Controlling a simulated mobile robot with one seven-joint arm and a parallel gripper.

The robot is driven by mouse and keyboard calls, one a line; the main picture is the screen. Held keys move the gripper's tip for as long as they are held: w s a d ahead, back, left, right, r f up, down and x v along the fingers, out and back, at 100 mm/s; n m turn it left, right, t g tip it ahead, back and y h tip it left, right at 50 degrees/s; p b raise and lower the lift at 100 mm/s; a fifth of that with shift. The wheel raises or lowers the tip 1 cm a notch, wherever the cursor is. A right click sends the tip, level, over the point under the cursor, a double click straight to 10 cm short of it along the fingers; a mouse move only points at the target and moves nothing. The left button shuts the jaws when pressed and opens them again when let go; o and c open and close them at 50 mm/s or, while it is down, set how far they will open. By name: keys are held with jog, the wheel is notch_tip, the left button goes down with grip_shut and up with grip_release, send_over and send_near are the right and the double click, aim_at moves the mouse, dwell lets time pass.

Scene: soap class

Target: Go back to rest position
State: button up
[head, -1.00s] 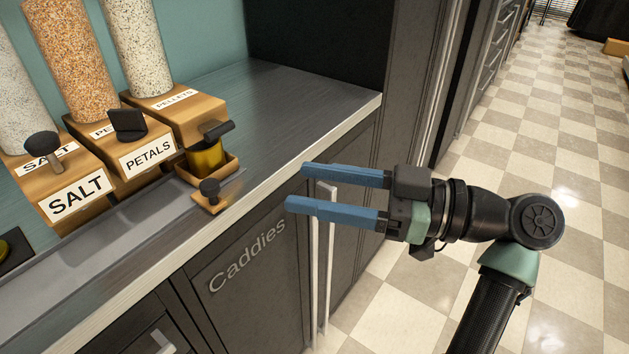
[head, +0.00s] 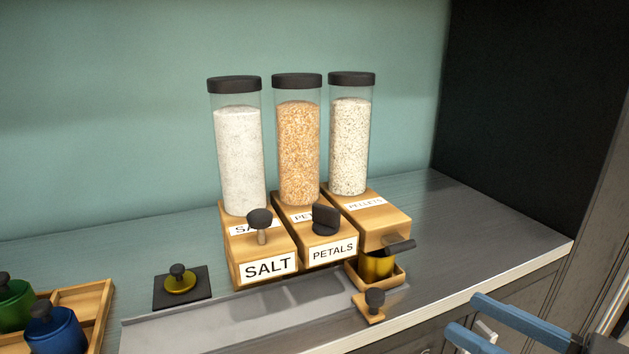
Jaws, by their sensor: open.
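My gripper (head: 487,325) is at the lower right of the head view, in front of the counter edge. Its two blue fingers are apart with nothing between them. The rest of my gripper and arm is cut off by the picture's bottom edge.
The counter (head: 500,225) holds salt (head: 240,160), petals (head: 298,155) and pellets (head: 349,150) dispensers. A yellow cup (head: 376,265) sits in a small wooden holder (head: 396,282) under the pellets dispenser. A wooden caddy (head: 84,301) holds green and blue containers.

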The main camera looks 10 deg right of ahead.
jog(key=w+a+r+m+t+h, duration=0.5)
jog(key=w+a+r+h, duration=0.3)
jog(key=w+a+r, duration=0.4)
jog(key=s+a+r+m+t+h, duration=0.1)
jog(key=s+a+r+t, duration=0.35)
jog(key=s+r, duration=0.35)
jog(key=s+a+r+m+t+h, duration=0.1)
jog(key=s+a+r+t, duration=0.4)
jog(key=r, duration=0.4)
notch_tip(320, 180, up, 21)
jog(key=g+p, duration=0.1)
jog(key=p, duration=2)
jog(key=shift+s+d, duration=0.15)
jog(key=shift+d, duration=0.1)
